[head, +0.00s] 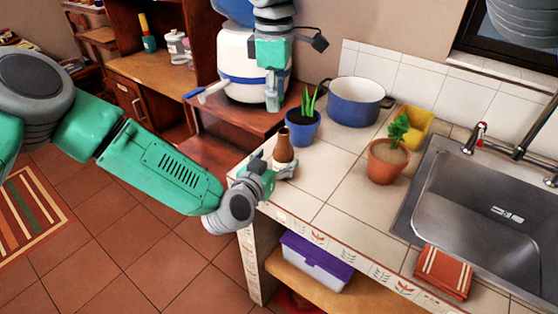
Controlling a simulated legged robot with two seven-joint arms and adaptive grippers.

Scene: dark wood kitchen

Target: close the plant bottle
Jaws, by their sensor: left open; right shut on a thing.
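A brown bottle (284,147) with a narrow neck stands upright near the left corner of the tiled counter; its top looks uncapped. My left gripper (272,168) is open at the bottle's lower part, and its fingers hide some of the base. I cannot tell whether they touch it. My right gripper (272,98) points down above and slightly left of the bottle, clear of it. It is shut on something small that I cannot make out. A blue pot with a green spiky plant (303,127) stands just behind the bottle.
A blue cooking pot (354,107), a yellow container (412,127) and a terracotta potted plant (386,166) stand farther right, before the sink (475,205). A white container with a blue band (246,62) stands behind my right gripper. The counter in front of the bottle is clear.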

